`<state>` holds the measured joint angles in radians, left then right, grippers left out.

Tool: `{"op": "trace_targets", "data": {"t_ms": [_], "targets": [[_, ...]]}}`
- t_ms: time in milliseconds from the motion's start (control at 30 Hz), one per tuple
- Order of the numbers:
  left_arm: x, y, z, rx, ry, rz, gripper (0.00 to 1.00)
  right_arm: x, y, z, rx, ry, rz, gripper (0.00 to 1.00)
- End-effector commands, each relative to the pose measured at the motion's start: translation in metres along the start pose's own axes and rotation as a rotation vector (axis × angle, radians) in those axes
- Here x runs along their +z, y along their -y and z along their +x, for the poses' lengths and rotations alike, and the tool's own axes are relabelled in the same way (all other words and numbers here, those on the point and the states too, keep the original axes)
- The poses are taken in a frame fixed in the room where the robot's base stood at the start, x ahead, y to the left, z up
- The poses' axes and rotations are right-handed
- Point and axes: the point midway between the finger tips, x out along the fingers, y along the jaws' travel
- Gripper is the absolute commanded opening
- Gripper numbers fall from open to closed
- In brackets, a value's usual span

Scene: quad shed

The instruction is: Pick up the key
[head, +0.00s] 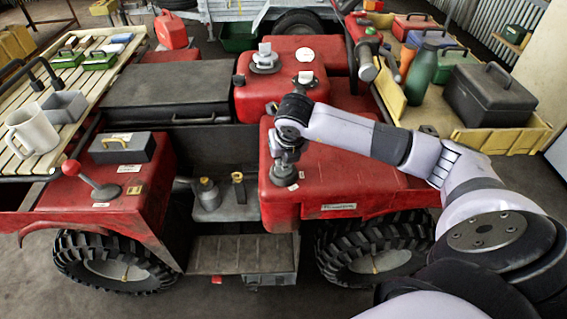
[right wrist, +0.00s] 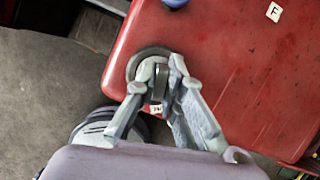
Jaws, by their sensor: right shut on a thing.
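My right gripper (head: 287,160) points down at the front corner of the red quad body, over a round grey fitting (head: 283,176). In the right wrist view my right gripper (right wrist: 160,76) has its fingers closed around a small dark upright piece, which looks like the key (right wrist: 158,86). A small pale label shows just below it. The round grey fitting (right wrist: 135,64) lies right behind the fingertips. I cannot tell whether the key is still in the fitting or clear of it. In the head view the fingers hide the key. My left gripper is not in view.
The red quad (head: 345,180) fills the middle. A grey case (head: 122,148) and a red-knobbed lever (head: 93,182) are on its left fender. A slatted rack (head: 85,125) holds a mug (head: 32,130); a yellow tray (head: 500,138) at right holds toolboxes and a green bottle (head: 421,75).

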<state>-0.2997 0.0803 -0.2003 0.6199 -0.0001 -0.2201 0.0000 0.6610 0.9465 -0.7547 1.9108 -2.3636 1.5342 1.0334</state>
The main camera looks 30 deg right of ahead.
Motion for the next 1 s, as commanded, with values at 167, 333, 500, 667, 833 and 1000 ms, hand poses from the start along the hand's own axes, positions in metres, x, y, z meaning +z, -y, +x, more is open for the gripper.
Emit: {"op": "trace_targets", "data": {"t_ms": [167, 333, 500, 667, 833, 1000], "targets": [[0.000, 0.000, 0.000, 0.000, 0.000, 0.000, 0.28, 0.000, 0.000, 0.000, 0.000, 0.001, 0.000, 0.00], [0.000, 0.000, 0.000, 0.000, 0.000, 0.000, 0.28, 0.001, 0.000, -0.001, 0.000, 0.001, 0.000, 0.00], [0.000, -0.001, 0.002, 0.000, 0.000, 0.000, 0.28, 0.004, 0.000, -0.009, 0.000, 0.002, 0.001, 0.00], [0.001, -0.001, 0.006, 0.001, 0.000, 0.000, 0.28, 0.014, -0.001, -0.030, 0.002, 0.005, 0.000, 0.00], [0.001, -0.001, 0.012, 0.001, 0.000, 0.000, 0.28, 0.032, -0.001, -0.072, 0.004, 0.009, 0.001, 0.00], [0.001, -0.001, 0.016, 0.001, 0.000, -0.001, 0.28, 0.051, -0.001, -0.119, 0.004, 0.008, 0.002, 0.00]]}}
